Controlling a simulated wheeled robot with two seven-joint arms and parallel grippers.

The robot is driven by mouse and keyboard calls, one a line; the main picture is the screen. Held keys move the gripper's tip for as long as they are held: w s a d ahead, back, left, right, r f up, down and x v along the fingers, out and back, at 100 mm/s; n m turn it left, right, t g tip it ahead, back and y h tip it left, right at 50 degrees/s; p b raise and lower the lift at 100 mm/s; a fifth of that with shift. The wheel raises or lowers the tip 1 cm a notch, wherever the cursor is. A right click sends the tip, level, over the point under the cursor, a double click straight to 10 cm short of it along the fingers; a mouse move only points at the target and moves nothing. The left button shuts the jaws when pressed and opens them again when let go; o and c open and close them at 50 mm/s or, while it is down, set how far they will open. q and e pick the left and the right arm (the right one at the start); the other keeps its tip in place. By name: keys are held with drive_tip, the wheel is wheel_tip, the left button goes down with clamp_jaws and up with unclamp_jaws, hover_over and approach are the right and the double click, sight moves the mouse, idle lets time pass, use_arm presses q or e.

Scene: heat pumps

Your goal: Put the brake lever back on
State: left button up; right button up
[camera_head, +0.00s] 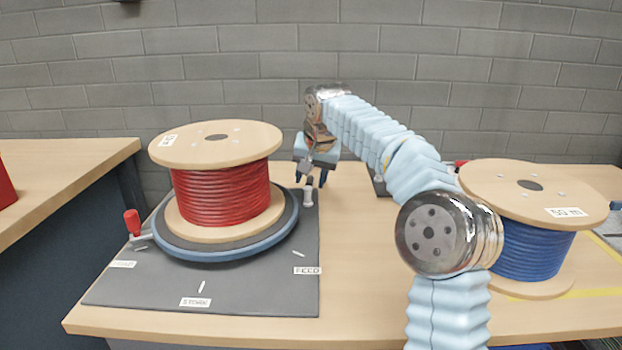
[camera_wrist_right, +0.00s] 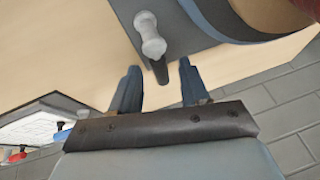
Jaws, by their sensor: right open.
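A small pale grey metal fitting (camera_head: 308,195) with a dark upper part stands at the far right corner of the dark base plate (camera_head: 250,285); I take it for the brake lever or its post. It also shows in the right wrist view (camera_wrist_right: 150,35), where a dark stub points toward my fingers. My right gripper (camera_head: 311,179) is open, with its fingers pointing down just behind the fitting. In the wrist view, the dark stub lies between the open right gripper's fingers (camera_wrist_right: 159,70), with gaps on both sides. My left gripper is out of view.
A spool of red cable (camera_head: 222,190) sits on a blue-rimmed turntable (camera_head: 245,254), with a red-handled lever (camera_head: 132,222) at its left edge. A spool of blue cable (camera_head: 535,250) stands at the right. The table middle is bare; a brick wall rises behind.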

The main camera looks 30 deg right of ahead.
drive_tip(key=shift+f, duration=0.15)
clamp_jaws()
drive_tip(key=shift+w+d, duration=0.1)
drive_tip(key=shift+d, duration=0.05)
